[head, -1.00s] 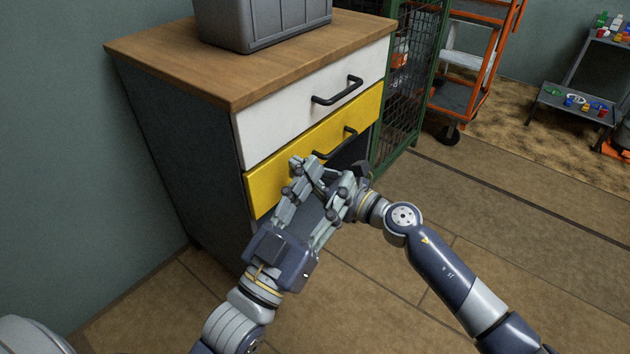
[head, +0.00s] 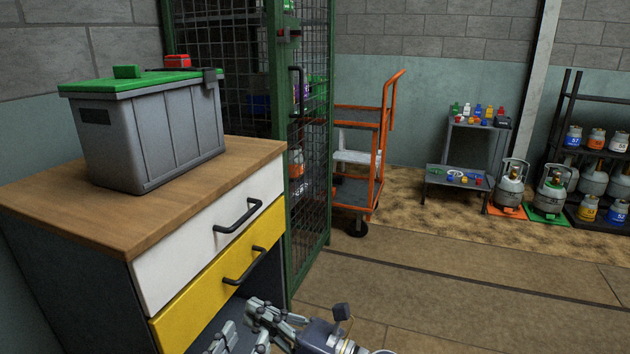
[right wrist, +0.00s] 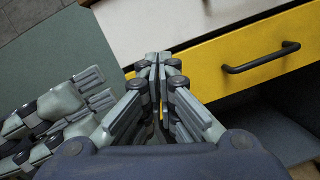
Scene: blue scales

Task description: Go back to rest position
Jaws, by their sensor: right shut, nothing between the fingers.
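My right gripper (head: 250,309) is at the bottom of the head view, in front of the cabinet's lower part. In the right wrist view its fingers (right wrist: 158,62) are together with nothing between them. My left gripper (head: 240,341) is just below it, cut off by the bottom edge. In the right wrist view the left gripper's fingers (right wrist: 97,88) lie close at the left, with a gap between them and nothing seen held.
The cabinet (head: 60,195) has a white drawer (head: 180,255), a yellow drawer (head: 195,308) and a dark open space below. A grey green-lidded bin (head: 150,140) stands on top. A green mesh cage (head: 308,170) and orange trolley (head: 358,160) stand behind.

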